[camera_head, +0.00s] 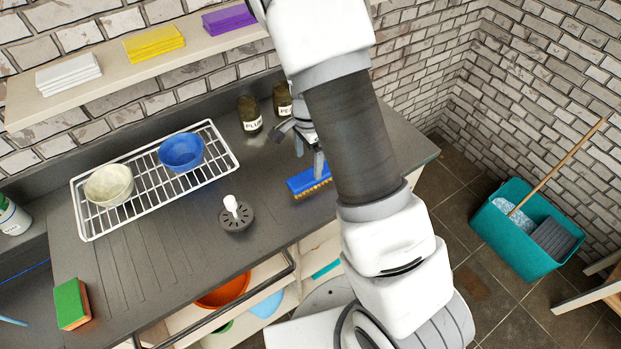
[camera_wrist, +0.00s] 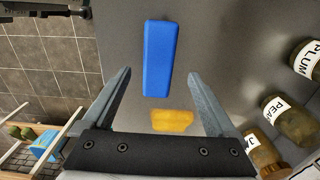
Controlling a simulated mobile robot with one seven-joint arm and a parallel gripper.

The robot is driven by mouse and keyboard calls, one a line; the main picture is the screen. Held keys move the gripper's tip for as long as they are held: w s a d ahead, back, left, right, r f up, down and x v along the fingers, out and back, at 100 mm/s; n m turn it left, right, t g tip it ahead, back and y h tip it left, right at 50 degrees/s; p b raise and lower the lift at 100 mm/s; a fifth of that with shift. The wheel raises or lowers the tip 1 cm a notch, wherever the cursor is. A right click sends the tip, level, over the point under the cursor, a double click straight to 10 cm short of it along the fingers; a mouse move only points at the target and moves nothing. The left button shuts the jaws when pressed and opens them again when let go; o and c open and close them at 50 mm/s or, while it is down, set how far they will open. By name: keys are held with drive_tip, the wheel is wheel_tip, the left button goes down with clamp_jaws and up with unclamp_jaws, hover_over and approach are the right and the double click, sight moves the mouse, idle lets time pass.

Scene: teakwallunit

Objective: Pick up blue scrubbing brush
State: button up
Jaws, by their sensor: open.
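The blue scrubbing brush (camera_head: 309,180) lies on the dark countertop, blue back up, with tan bristles showing along its near side. My arm covers its right end in the head view. In the wrist view the brush (camera_wrist: 160,57) is a long blue block, ahead of and between the finger directions. My gripper (camera_head: 303,150) is above the counter, just behind the brush in the head view, partly hidden by my arm. In the wrist view my gripper (camera_wrist: 160,73) has its fingers spread wide with nothing held between them.
A yellow piece (camera_wrist: 172,120) lies near the brush, between the fingers in the wrist view. Labelled jars (camera_head: 250,114) stand behind. The counter's right edge is close.

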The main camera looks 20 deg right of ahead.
sight(310, 175)
drive_tip(key=shift+d+f, duration=0.15)
drive_tip(key=shift+f, duration=1.6)
drive_tip(key=shift+d+f, duration=0.15)
drive_tip(key=shift+f, duration=1.6)
clamp_jaws()
drive_tip(key=shift+r, duration=0.1)
drive_tip(key=shift+r, duration=0.5)
wheel_tip(310, 175, up, 3)
drive_tip(key=shift+f, duration=0.2)
drive_tip(key=s+d+r, duration=0.1)
drive_tip(key=s+r, duration=0.6)
drive_tip(key=s, duration=0.4)
drive_tip(key=shift+s+d+r, duration=0.15)
drive_tip(key=shift+s+d, duration=0.15)
drive_tip(key=shift+d, duration=0.05)
